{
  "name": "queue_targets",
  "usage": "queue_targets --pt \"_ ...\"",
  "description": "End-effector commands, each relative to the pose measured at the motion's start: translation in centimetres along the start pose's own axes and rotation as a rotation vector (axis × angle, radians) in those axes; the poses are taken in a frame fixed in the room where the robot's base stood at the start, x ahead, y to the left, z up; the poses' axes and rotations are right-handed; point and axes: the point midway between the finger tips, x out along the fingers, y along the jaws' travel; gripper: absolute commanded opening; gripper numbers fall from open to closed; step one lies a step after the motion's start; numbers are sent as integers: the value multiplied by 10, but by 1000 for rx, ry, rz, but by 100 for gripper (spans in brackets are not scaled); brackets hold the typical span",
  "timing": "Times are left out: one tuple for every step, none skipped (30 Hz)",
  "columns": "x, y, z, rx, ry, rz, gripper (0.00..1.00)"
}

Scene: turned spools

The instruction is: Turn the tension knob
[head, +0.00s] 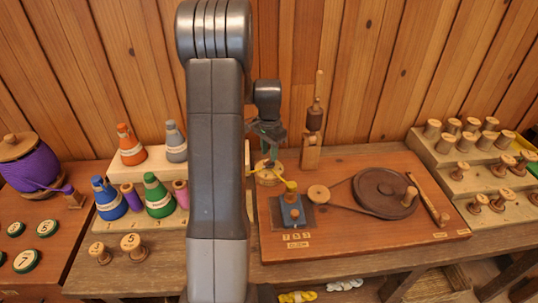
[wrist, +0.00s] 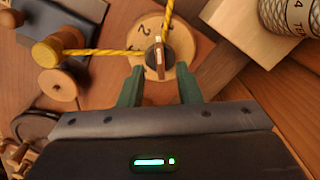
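The tension knob (wrist: 153,60) is a small dark knob with a pale wooden bar across it. It sits on a round wooden dial (wrist: 178,32) with painted numbers, a 2 among them. A yellow cord (wrist: 100,52) runs to the knob from the left and off the top. My gripper (wrist: 162,77) is open, its green fingers apart, with the knob just ahead of and between the fingertips in the picture. In the head view my gripper (head: 267,151) hangs over the dial (head: 267,178); the knob itself is hard to make out there. Contact cannot be told.
A dark wooden spindle (head: 314,118) stands behind. A labelled grey spool (wrist: 292,15) is close at upper right in the wrist view. Cones of thread (head: 160,198) stand left.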

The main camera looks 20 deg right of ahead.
Motion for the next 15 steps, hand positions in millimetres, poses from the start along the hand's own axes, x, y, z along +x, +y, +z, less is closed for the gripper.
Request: queue_targets --pt "6 0 0 0 -1 2 31" --pt "10 0 0 0 -1 1 31" --pt "14 0 0 0 -1 1 31" --pt "17 0 0 0 -1 1 31" --pt "19 0 0 0 -1 1 31" --pt "21 0 0 0 -1 1 31" --pt "22 0 0 0 0 0 31" --pt "23 0 0 0 0 0 31" --pt "23 0 0 -1 1 -1 31" --pt "24 0 0 -1 1 -1 31" --pt "24 0 0 -1 1 -1 31" --pt "24 0 0 -1 1 -1 31" --pt "24 0 0 -1 1 -1 31" --pt "24 0 0 -1 1 -1 31" --pt "24 0 0 -1 1 -1 31"
